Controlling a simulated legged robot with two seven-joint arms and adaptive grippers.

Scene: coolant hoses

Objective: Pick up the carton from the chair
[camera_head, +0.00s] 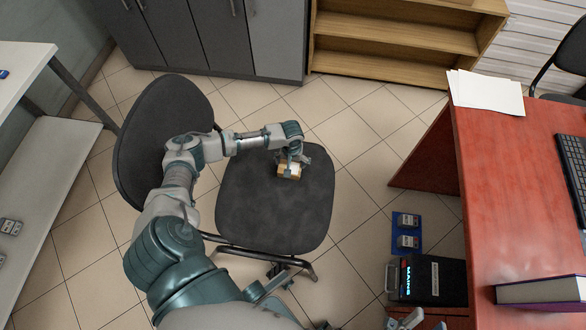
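The carton (289,172) is a small tan box with a pale top patch. It is at the upper right part of the dark chair seat (270,215). I cannot see a gap between the carton and the seat.
The chair's backrest (160,120) stands left of the seat, behind my arm. A white shelf unit (55,165) is at the left. Tiled floor lies between chair and desk.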

